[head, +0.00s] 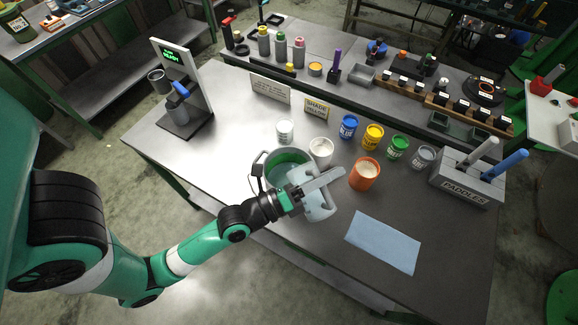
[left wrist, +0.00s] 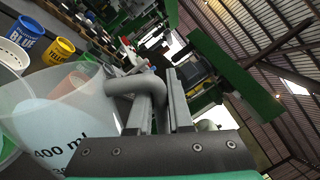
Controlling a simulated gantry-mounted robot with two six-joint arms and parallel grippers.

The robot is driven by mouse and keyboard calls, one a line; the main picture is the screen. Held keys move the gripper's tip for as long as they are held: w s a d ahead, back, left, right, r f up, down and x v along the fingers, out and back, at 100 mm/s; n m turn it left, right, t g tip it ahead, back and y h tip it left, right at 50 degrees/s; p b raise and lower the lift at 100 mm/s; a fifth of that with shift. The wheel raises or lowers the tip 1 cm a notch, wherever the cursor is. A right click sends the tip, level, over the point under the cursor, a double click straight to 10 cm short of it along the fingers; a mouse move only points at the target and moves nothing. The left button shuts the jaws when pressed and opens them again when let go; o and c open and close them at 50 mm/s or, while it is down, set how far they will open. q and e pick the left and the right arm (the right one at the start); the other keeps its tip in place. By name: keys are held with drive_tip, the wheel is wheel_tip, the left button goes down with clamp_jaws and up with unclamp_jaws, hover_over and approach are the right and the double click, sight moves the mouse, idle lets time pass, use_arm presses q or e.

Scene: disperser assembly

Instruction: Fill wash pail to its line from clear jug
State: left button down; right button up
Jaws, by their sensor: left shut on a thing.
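The clear jug (head: 319,207) is in my left gripper (head: 316,187), which is shut on its handle. In the left wrist view the jug (left wrist: 50,112) is translucent, with a "400 ml" mark and a light blue tint inside. My left gripper (left wrist: 165,95) shows there around the grey handle. The wash pail (head: 284,158) stands on the table with a green interior and a wire handle at its left. The jug and gripper are over its right side and hide part of it. I cannot make out its fill line or water level. My right gripper is not in view.
An orange tub (head: 365,174) and a white cup (head: 321,151) stand close by. Behind are blue (head: 348,127), yellow (head: 372,137) and green (head: 397,147) cans. A paddle holder (head: 466,180) is at right. A blue sheet (head: 383,242) lies in front, with bare table around it.

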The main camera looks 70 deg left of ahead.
use_arm(q)
drive_tip(key=shift+s+a+n+p, duration=0.1)
drive_tip(key=shift+a+n+p, duration=0.3)
drive_tip(key=shift+n, duration=0.3)
idle(1.7)
